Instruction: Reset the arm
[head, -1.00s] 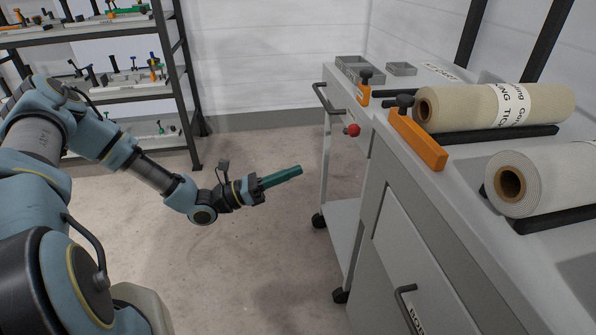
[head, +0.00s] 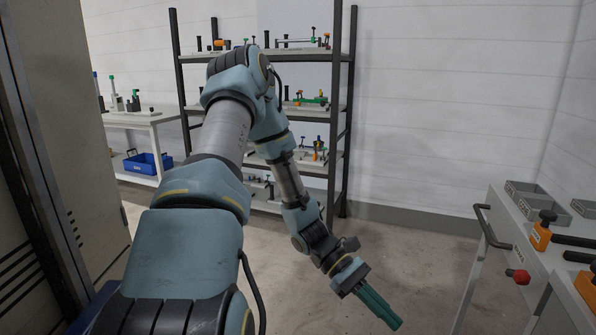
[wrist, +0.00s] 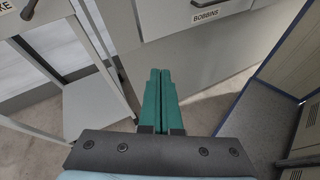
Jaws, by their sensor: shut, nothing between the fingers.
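My gripper (head: 378,304) is at the lower middle of the head view, at the end of my bent arm, over bare floor. Its two green fingers lie side by side, shut, with nothing held. In the wrist view the shut fingers (wrist: 159,88) point toward a grey cabinet front (wrist: 215,50) with a BOBBINS label. The gripper is apart from the cart and the shelves.
A grey cart (head: 508,235) with a red knob (head: 518,276) and an orange clamp (head: 541,232) stands at the right. A dark shelf rack (head: 340,120) stands behind my arm. A blue bin (head: 147,163) sits on a white table's lower shelf at left. Floor between is clear.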

